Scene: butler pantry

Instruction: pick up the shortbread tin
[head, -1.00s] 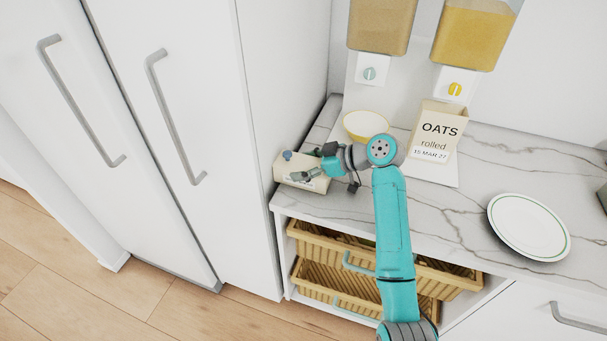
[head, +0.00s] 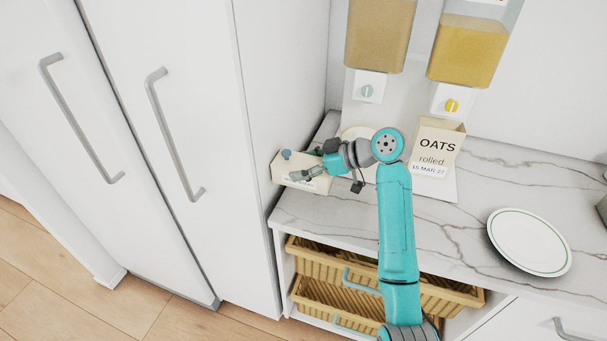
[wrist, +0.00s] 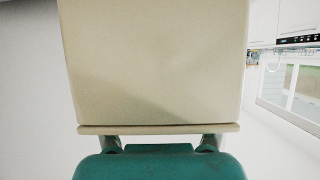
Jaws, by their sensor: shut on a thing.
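The shortbread tin, a cream box (head: 287,176), is at the left end of the counter in the head view, beside the tall white cabinet. A small blue thing shows at its top. My gripper (head: 308,173) is shut on the tin from the right. The tin appears to be held a little above the counter, though its underside is hidden. In the wrist view the tin (wrist: 155,65) fills the middle, with a rimmed edge near my gripper (wrist: 160,143). Any label is too small to read.
An oats box (head: 440,143) stands below two dispensers (head: 468,48). A white plate (head: 530,242) lies on the marble counter (head: 330,213) at right. Wicker baskets (head: 460,293) are below. The cabinet side (head: 290,90) is close on the left.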

